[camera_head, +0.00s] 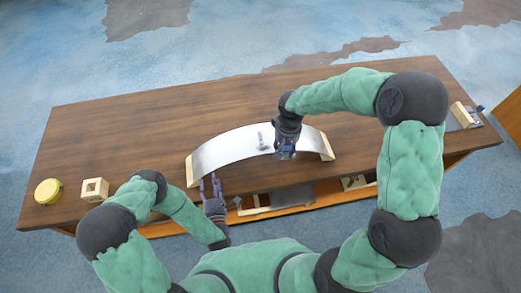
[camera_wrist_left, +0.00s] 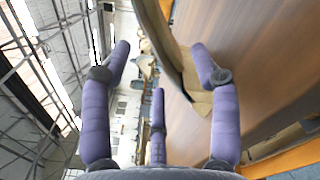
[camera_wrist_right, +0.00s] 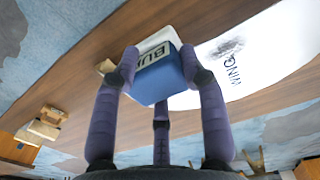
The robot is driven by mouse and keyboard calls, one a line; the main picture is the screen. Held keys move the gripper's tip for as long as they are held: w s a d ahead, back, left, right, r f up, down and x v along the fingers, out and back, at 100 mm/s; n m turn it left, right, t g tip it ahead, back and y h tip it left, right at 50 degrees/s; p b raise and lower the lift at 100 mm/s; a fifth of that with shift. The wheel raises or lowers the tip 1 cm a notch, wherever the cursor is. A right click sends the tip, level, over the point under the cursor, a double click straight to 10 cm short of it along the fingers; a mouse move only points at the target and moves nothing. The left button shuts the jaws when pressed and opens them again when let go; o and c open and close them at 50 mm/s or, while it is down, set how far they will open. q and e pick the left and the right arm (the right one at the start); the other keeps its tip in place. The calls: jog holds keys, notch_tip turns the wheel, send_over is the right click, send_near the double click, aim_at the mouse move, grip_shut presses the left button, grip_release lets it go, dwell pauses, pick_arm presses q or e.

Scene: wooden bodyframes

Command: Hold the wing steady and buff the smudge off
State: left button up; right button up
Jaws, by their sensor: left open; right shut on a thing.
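The wing (camera_head: 228,149) is a pale, arched panel with wooden end pieces, standing on the table. A dark smudge (camera_wrist_right: 226,47) shows on it beside the lettering "WING" in the right wrist view. My right gripper (camera_head: 285,156) is shut on a blue buffing block (camera_wrist_right: 158,77) with a white lettered label, partly hidden by the fingers. It is over the right part of the wing, right of the smudge; contact cannot be told. My left gripper (camera_head: 209,183) is open at the wing's near left side. In the left wrist view a wooden wing end (camera_wrist_left: 192,82) appears beside one finger.
The brown table (camera_head: 110,125) is clear behind and left of the wing. A yellow round tin (camera_head: 48,191) and a wooden cube frame (camera_head: 95,189) sit at its left end. Wooden pieces (camera_head: 460,115) lie at its right end. An open shelf (camera_head: 290,200) runs below the near edge.

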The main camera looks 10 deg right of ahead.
aim_at(208, 161)
pick_arm(q)
jog(key=shift+w, duration=5.15)
jog(key=shift+c, duration=0.3)
jog(key=c, duration=1)
jog(key=shift+r, duration=0.1)
jog(key=shift+a, duration=0.1)
jog(key=shift+s+f, duration=0.1)
jog(key=shift+f, duration=0.1)
jog(key=shift+f, duration=0.1)
jog(key=shift+c, duration=0.2)
